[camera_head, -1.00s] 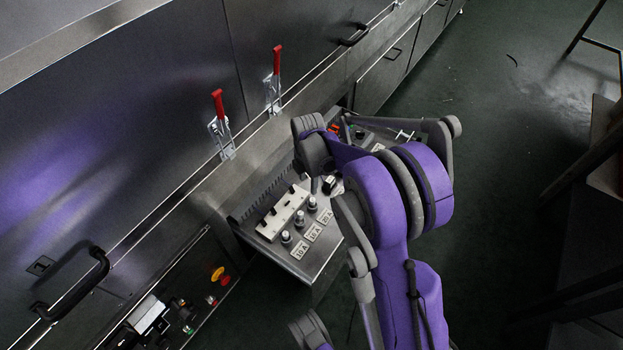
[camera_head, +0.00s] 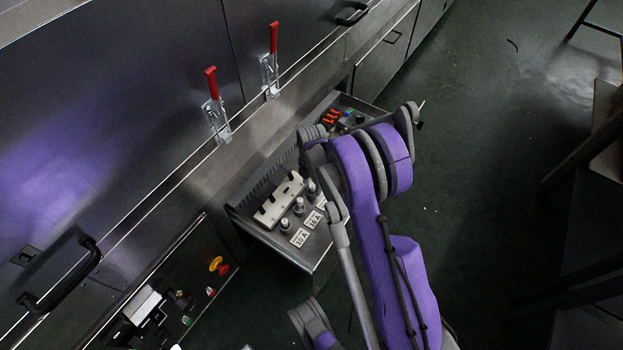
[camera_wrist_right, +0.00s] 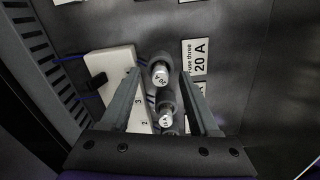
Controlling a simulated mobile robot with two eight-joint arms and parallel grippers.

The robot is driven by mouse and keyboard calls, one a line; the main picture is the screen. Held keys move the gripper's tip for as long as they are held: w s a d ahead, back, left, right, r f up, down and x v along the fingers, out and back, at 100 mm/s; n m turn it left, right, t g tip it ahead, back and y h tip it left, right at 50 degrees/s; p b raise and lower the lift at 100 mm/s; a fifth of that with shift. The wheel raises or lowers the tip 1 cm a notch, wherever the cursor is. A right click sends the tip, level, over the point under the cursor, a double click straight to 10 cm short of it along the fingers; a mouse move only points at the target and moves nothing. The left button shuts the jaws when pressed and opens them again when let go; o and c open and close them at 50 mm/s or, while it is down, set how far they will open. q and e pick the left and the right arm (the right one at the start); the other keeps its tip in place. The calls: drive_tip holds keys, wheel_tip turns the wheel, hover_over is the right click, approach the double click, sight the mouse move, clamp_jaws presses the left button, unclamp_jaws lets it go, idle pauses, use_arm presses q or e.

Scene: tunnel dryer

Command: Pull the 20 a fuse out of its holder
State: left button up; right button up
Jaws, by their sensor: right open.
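The 20 A fuse (camera_wrist_right: 160,76) has a pale cap marked 20 A on a dark round holder in the right wrist view. It stands between the fingers of my open right gripper (camera_wrist_right: 160,72), and I cannot tell whether either finger touches it. In the head view the 20 A fuse (camera_head: 311,189) is the farthest of three in a row, close beside my right wrist. My right arm hides the right fingers there and part of the 20 A label. That label plate (camera_wrist_right: 196,58) reads "Fuse three 20 A". My left gripper is not in view.
Another fuse (camera_wrist_right: 166,121) stands close below in the wrist view. A white slotted block (camera_head: 279,201) lies beside the row. The open steel drawer (camera_head: 300,257) also holds orange parts (camera_head: 330,116) at its far end. Red-handled clamps (camera_head: 212,86) stand on the cabinet behind.

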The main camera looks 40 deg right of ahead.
drive_tip(key=shift+f, duration=0.1)
clamp_jaws()
idle(0.7)
